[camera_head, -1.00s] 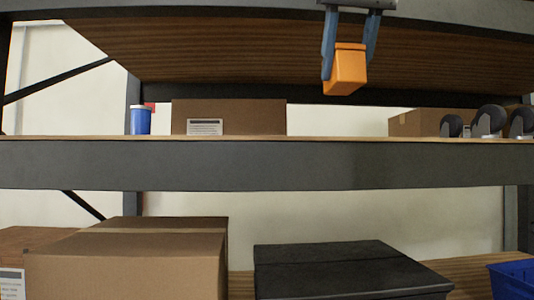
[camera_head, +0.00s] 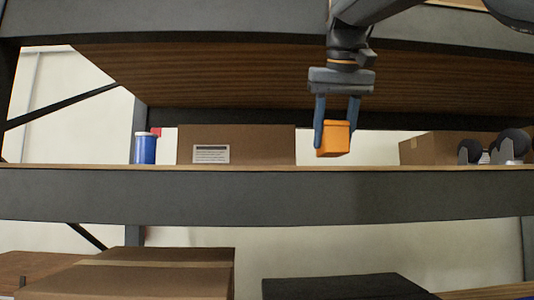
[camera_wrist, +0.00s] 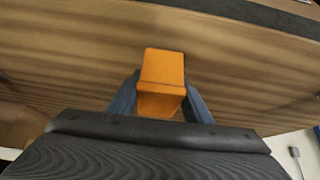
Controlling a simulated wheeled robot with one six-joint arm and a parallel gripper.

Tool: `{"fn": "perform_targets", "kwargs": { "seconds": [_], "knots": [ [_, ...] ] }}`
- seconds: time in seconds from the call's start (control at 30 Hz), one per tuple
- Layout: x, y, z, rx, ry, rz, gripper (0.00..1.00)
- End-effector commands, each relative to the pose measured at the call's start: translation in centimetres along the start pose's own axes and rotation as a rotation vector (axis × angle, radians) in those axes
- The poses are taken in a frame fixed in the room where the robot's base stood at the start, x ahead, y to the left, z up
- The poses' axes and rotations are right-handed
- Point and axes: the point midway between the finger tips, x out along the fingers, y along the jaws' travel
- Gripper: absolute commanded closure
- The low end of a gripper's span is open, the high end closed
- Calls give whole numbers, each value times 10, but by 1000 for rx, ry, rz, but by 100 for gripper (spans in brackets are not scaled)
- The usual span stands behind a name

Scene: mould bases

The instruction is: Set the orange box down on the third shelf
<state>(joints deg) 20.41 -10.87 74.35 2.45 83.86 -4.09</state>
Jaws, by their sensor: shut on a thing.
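The orange box (camera_head: 333,139) is held between the blue fingers of my gripper (camera_head: 336,128). In the head view it hangs just above the level of the middle shelf (camera_head: 250,196), in front of or over its edge; the exact depth is hard to tell. In the wrist view the orange box (camera_wrist: 162,80) sits between my gripper's fingers (camera_wrist: 160,98), with wood planking behind it. The box's underside shows no contact with the shelf.
On the middle shelf stand a blue can (camera_head: 145,149), a cardboard box (camera_head: 240,146) with a label, another cardboard box (camera_head: 428,149) and black-wheeled casters (camera_head: 512,147) at the right. The shelf between the cardboard boxes looks clear. Below are a large carton (camera_head: 130,275) and a black box (camera_head: 345,287).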

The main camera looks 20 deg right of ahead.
Motion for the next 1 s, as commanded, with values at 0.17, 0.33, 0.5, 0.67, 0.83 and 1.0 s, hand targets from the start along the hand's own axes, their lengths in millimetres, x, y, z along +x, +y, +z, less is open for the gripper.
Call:
{"fn": "perform_targets", "kwargs": {
  "seconds": [0.17, 0.33, 0.5, 0.67, 0.83, 1.0],
  "knots": [
    [12, 0, -7, 0, 1, 0, 88],
    [37, 0, -16, 0, 0, 0, 88],
    [46, 0, -19, 0, 2, 1, 88],
    [45, 0, -19, 0, 2, 0, 88],
    [47, 0, -17, 0, 0, 0, 45],
    [47, 0, -17, 0, 0, 0, 36]
  ]
}}
